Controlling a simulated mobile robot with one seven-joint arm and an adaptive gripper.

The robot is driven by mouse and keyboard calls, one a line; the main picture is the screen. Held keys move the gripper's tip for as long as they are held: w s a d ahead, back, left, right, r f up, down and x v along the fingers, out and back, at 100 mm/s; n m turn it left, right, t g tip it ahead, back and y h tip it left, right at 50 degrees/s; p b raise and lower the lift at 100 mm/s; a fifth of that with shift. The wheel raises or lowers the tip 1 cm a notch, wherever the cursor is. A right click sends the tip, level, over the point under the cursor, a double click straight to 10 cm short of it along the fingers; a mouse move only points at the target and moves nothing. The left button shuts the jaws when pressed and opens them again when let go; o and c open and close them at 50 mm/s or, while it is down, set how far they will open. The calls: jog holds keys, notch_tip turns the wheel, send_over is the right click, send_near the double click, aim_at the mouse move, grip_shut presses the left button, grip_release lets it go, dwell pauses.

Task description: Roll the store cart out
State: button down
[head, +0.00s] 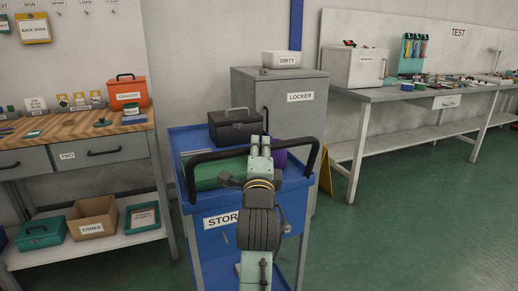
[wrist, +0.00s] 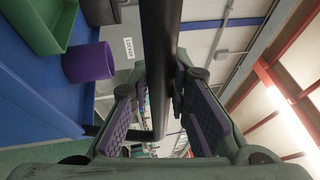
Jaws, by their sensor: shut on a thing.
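The blue store cart (head: 206,234), labelled with a partly hidden "STOR…" sign, stands ahead of me. Its black handle (head: 213,154) arches across the near side. My gripper (head: 261,150) is at the middle of this handle, shut on the bar. In the wrist view the bar (wrist: 160,50) runs between the two purple-padded fingers of the gripper (wrist: 157,98). The cart carries a dark toolbox (head: 235,130), a green bin (head: 212,172) and a purple cup (head: 279,159). The cup also shows in the wrist view (wrist: 88,63). My arm hides part of the cart's front.
A grey locker (head: 290,108) with a white "DIRTY" bin (head: 281,59) stands close behind the cart. A wood-topped workbench (head: 75,130) is close on the left. The test bench (head: 400,94) is at the right. Green floor (head: 400,220) lies open at the right.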

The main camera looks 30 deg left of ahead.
jog(key=c, duration=1.5)
grip_release()
jog(key=v, duration=0.7)
jog(key=shift+s+d+f, duration=0.15)
jog(key=shift+s, duration=0.1)
